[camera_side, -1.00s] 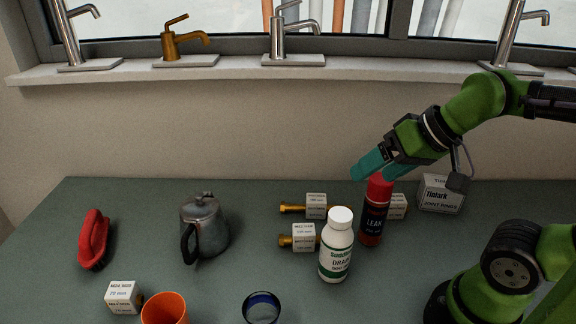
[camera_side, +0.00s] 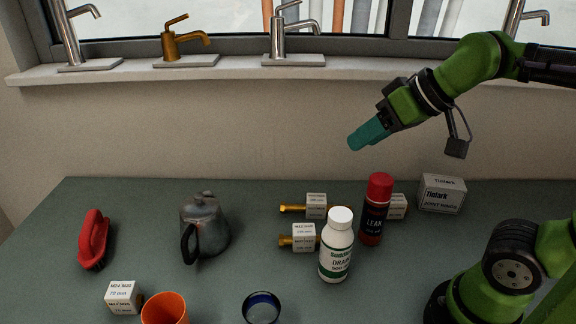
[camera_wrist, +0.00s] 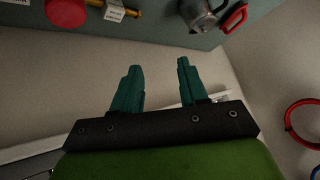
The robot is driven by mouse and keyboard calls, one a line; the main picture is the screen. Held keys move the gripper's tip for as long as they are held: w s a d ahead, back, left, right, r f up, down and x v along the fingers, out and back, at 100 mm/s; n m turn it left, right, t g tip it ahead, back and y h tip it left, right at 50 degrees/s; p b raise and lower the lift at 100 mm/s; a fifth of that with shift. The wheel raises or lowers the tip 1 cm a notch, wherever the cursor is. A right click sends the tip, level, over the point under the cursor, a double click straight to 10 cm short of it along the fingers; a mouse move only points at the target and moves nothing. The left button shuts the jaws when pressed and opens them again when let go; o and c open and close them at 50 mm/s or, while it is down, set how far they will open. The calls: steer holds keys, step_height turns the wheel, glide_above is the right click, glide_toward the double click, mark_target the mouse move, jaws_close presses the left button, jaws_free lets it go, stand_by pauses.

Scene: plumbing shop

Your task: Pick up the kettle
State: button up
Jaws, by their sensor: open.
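The grey metal kettle (camera_side: 207,226) stands upright on the table left of centre, its dark handle toward the front left. In the wrist view the kettle (camera_wrist: 203,12) shows at the top right, partly cut off by the frame edge. My gripper (camera_side: 358,140) is above the back of the table, in front of the wall, well to the right of and higher than the kettle. In the wrist view the two teal fingers of my gripper (camera_wrist: 159,68) are apart with nothing between them.
A red-capped spray can (camera_side: 375,212) and a white bottle (camera_side: 336,247) stand right of the kettle, near brass fittings with labelled boxes (camera_side: 304,237). A red brush (camera_side: 93,240) lies left. An orange cup (camera_side: 165,309) and blue-rimmed glass (camera_side: 262,308) are in front.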

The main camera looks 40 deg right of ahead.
steer(key=w+a+n+t, duration=0.2)
steer(key=w+n, duration=0.7)
steer(key=n, duration=0.1)
steer(key=n+t+y, duration=0.4)
steer(key=n+y, duration=0.5)
steer(key=n, duration=2.5)
glide_above(187, 258)
steer(key=v, duration=0.4)
steer(key=f, duration=2.6)
steer(key=shift+s+d+f, duration=0.1)
steer(key=shift+d+f, duration=0.1)
steer(key=shift+d, duration=0.2)
steer(key=shift+x, duration=2.55)
steer(key=shift+f, duration=0.1)
steer(key=shift+c, duration=0.4)
